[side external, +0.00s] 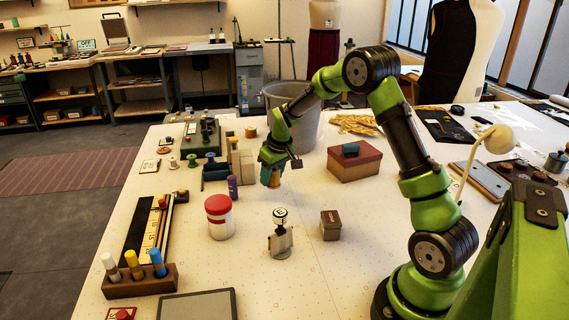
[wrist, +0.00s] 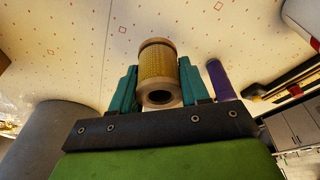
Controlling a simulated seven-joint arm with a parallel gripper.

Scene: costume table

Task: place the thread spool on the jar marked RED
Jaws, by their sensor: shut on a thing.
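My gripper (wrist: 158,88) has teal fingers shut on the thread spool (wrist: 158,68), one finger on each side. The spool has yellow-gold thread and tan end rims, with a dark hole facing the wrist camera. In the side external view my gripper (side external: 272,177) hangs above the table's middle, and the spool is small and partly hidden there. A white jar (side external: 219,224) with a red lid stands upright on the table, lower left of my gripper and apart from it. I cannot read a marking on it.
A purple cylinder (side external: 233,187) stands between gripper and jar. A stamp-like device (side external: 281,240) and a small dark box (side external: 330,226) stand in front. A red box (side external: 354,164) is to the right, a grey bin (side external: 306,128) behind. A wooden marker rack (side external: 140,283) is front left.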

